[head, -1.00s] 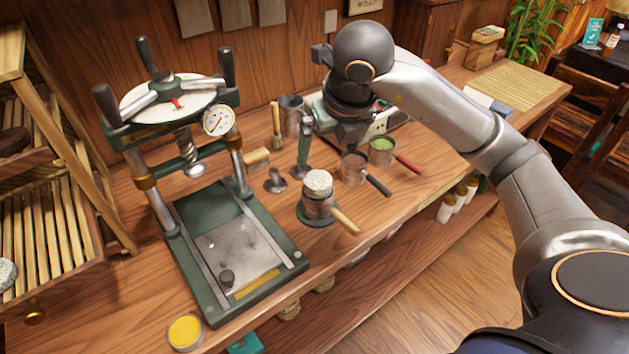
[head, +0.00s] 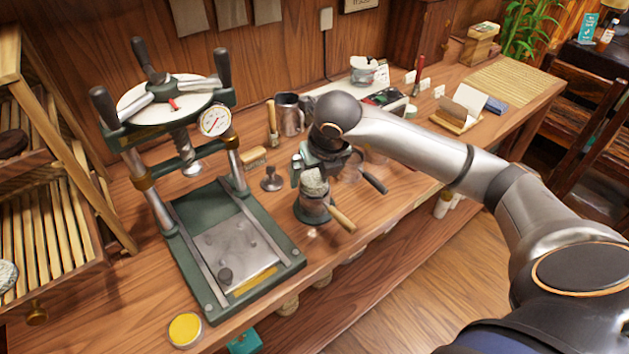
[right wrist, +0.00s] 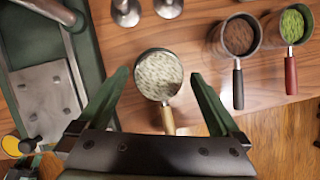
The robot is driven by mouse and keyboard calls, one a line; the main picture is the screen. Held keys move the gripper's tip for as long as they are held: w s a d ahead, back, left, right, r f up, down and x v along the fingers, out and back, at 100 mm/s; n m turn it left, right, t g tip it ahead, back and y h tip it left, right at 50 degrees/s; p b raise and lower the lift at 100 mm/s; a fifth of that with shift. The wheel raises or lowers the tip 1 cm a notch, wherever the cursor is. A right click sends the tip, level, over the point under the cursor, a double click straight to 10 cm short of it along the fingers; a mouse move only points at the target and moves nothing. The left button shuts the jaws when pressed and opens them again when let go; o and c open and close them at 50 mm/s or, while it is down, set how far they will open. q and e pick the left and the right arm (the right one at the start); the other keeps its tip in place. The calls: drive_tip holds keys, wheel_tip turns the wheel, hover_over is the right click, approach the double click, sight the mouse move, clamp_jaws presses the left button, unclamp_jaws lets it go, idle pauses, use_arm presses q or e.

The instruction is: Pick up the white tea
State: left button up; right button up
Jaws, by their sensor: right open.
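In the right wrist view the white tea (right wrist: 158,75) shows from above, between the fingers. My right gripper (right wrist: 160,76) is open and empty, its green fingers spread to either side of the pan. In the head view my right gripper (head: 312,166) is over the pan, partly hiding it; whether the fingers touch it I cannot tell. My left gripper is not in view.
A pan of brown tea (right wrist: 239,36) and a pan of green tea (right wrist: 293,25) stand to the right. A green press (head: 170,200) stands left. A metal tamper (head: 271,180), brush (head: 272,125) and metal jug (head: 289,113) are behind. A yellow tin (head: 186,330) sits at the front edge.

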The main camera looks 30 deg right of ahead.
drive_tip(key=c, duration=1.3)
drive_tip(key=shift+r, duration=0.1)
